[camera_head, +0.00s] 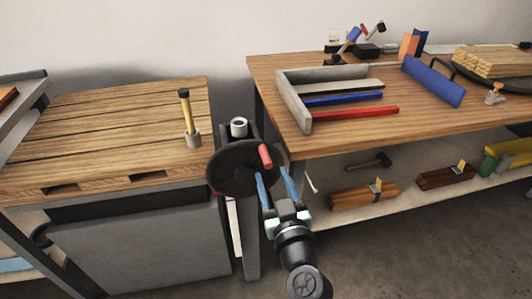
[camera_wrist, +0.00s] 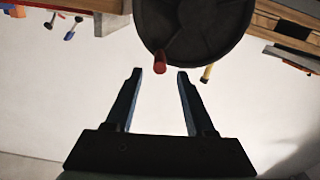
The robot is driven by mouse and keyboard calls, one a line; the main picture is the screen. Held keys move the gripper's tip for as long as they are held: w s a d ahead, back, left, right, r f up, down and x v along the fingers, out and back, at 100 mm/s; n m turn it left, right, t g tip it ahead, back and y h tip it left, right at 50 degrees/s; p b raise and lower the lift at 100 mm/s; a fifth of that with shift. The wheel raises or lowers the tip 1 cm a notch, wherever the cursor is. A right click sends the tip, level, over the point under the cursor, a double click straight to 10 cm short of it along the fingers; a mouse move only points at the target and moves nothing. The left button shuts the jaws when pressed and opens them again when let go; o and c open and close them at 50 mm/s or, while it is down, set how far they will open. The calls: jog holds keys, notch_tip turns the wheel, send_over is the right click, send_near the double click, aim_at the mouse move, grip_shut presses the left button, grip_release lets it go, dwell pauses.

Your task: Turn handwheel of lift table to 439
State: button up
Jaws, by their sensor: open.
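The handwheel (camera_head: 232,172) is a dark disc mounted in the gap between the two wooden tables. Its red handle (camera_head: 265,156) sticks out at the right side of the rim. In the wrist view the wheel (camera_wrist: 205,25) fills the top middle, and the red handle (camera_wrist: 160,62) hangs at its lower left edge. My gripper (camera_head: 274,177) is open, with its blue fingers just below the handle. In the wrist view the handle lies between and just beyond the fingertips (camera_wrist: 160,74). I cannot tell whether they touch it. No dial number is readable.
The right workbench (camera_head: 340,140) holds a blue bar (camera_head: 433,82), a red bar (camera_head: 355,114) and a wood stack. Its lower shelf (camera_head: 400,208) holds planes and a hammer.

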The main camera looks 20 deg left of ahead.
aim_at(266, 158)
jog(key=x, duration=0.7)
jog(key=shift+w+a, duration=0.15)
grip_shut()
dwell(1.2)
